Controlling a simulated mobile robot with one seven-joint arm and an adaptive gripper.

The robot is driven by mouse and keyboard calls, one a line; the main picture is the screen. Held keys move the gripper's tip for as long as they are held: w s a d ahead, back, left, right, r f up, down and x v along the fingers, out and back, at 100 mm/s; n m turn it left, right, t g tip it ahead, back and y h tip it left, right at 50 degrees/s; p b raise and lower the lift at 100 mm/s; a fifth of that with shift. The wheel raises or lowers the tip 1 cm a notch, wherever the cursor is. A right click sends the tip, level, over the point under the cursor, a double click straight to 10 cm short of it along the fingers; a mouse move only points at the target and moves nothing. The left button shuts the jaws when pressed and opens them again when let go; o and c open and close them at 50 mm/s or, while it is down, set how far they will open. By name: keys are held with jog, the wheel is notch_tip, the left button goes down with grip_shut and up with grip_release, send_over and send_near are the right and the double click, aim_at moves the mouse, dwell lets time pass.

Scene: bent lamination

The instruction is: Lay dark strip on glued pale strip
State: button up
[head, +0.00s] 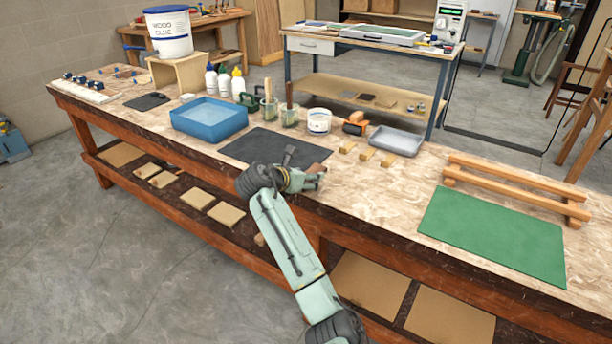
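My gripper (318,178) is over the front part of the workbench, at the right end of the dark mat (250,148). A small brown piece (319,167) shows right at its fingers. I cannot tell whether this is the dark strip, or whether the fingers hold it or are only beside it. The fingers are too small and overlapped to show if they are open or shut. No glued pale strip can be made out. The long pale wooden bars (515,174) at the right stand as a rack on crosspieces.
A green mat (495,236) lies clear at the front right. A blue tub (209,118), glue bottles, brush jars, a white tub (319,122), an orange-handled roller (356,124), a grey tray (396,141) and small pale blocks (367,154) stand behind my gripper.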

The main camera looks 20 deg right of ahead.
jog(key=shift+a+f, duration=0.2)
jog(key=shift+f, duration=0.3)
jog(key=shift+r, duration=0.25)
jog(key=r+b+v, duration=0.1)
jog(key=b+v, duration=0.1)
jog(key=v, duration=1)
jog(key=shift+r+b, duration=0.2)
jog(key=shift+b, duration=0.1)
jog(key=shift+w, duration=0.1)
